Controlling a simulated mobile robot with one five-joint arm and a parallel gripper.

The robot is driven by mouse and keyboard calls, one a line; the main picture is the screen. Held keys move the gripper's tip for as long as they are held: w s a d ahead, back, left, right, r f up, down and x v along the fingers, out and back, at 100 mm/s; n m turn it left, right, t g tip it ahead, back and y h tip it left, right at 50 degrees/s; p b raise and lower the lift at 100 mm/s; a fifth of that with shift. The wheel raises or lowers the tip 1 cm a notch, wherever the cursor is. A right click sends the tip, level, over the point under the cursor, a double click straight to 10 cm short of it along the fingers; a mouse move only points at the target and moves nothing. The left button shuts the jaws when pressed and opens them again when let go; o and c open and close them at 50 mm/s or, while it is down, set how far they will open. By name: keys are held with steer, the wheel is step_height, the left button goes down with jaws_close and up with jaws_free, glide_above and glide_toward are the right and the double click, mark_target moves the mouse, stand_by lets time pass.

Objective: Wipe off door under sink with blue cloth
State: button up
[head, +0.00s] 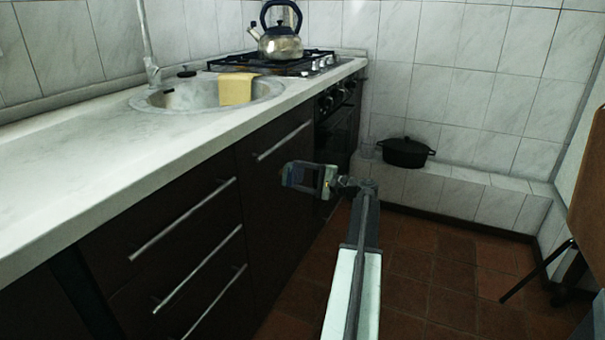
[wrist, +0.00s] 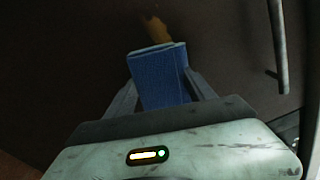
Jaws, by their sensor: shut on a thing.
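My gripper (head: 303,178) is in front of the dark door under the sink (head: 262,215), below its bar handle (head: 284,141). In the wrist view my gripper (wrist: 160,84) is shut on a folded blue cloth (wrist: 160,77), which sticks out beyond the fingers. The dark door (wrist: 75,50) fills most of that view. A yellow-brown smear (wrist: 156,28) shows on it just past the cloth's far edge. I cannot tell whether the cloth touches the door. The door's handle (wrist: 277,40) is at upper right. The smear is not visible in the head view.
A yellow cloth (head: 236,90) hangs over the edge of the sink (head: 190,97). A kettle (head: 280,42) stands on the stove. Drawers with bar handles (head: 185,220) are at left. A black pot (head: 406,152) sits on a tiled ledge.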

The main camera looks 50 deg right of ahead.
mark_target(270, 185)
steer(key=s+a, duration=0.1)
steer(key=a, duration=0.3)
steer(key=s+a, duration=0.1)
steer(key=a, duration=0.7)
steer(key=shift+s+a, duration=0.4)
step_height(270, 185, up, 3)
steer(key=p, duration=0.2)
steer(key=shift+f+p, duration=0.15)
steer(key=shift+p, duration=0.2)
steer(key=d, duration=0.2)
steer(key=w+d, duration=0.1)
steer(key=d, duration=0.1)
steer(key=shift+w+d+f, duration=0.1)
steer(key=shift+d+f, duration=0.05)
steer(key=shift+d, duration=0.25)
steer(key=shift+w+d, duration=1.65)
steer(key=shift+d, duration=5.05)
steer(key=shift+s+a, duration=0.75)
steer(key=shift+a, duration=2.25)
steer(key=shift+s+a, duration=0.8)
steer(key=shift+a, duration=2.15)
steer(key=shift+s+a, duration=0.75)
steer(key=shift+a, duration=2.25)
steer(key=v, duration=0.9)
steer(key=shift+s, duration=0.2)
steer(key=shift+d, duration=0.1)
